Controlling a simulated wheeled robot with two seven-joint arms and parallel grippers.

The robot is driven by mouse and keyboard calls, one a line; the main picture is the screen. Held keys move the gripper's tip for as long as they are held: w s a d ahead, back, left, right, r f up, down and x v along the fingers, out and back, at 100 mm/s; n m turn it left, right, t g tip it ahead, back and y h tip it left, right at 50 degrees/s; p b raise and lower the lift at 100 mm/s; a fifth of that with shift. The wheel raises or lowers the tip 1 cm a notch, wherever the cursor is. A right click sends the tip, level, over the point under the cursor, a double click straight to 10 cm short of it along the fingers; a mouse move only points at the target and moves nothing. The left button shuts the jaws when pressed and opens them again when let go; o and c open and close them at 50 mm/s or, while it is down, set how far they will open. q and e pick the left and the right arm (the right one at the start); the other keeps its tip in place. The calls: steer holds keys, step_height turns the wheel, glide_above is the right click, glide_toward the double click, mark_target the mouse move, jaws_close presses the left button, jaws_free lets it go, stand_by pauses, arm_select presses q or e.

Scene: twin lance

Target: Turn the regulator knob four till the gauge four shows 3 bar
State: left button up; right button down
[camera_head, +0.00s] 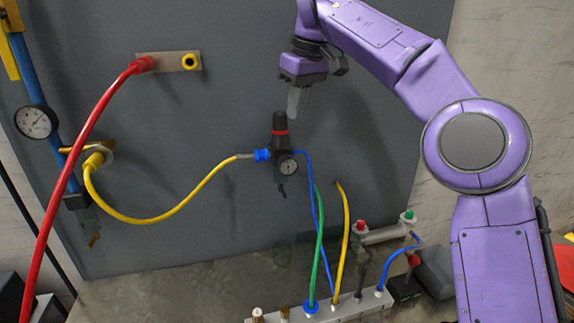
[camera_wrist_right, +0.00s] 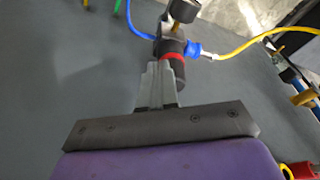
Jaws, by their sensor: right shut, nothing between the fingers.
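The black regulator with a red ring is on the grey panel in the middle of the head view; its knob (camera_head: 279,121) points up. A small round gauge (camera_head: 288,167) sits on its front, its needle too small to read. My right gripper (camera_head: 294,112) is shut and empty, its fingertips close to the knob, just above it in the head view. In the right wrist view the fingers (camera_wrist_right: 160,72) point at the knob and overlap part of it, below the red ring (camera_wrist_right: 173,56). I cannot tell whether they touch it. My left gripper is not in view.
A yellow hose (camera_head: 165,215) joins the regulator's left side by a blue fitting. Blue, green and yellow tubes run down to a pale manifold (camera_head: 340,308). A larger gauge (camera_head: 36,121) and a red hose (camera_head: 80,165) are at the left.

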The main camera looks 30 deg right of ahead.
steer(key=p+v, duration=0.1)
steer(key=v, duration=0.1)
steer(key=p+v, duration=0.4)
steer(key=shift+w, duration=0.45)
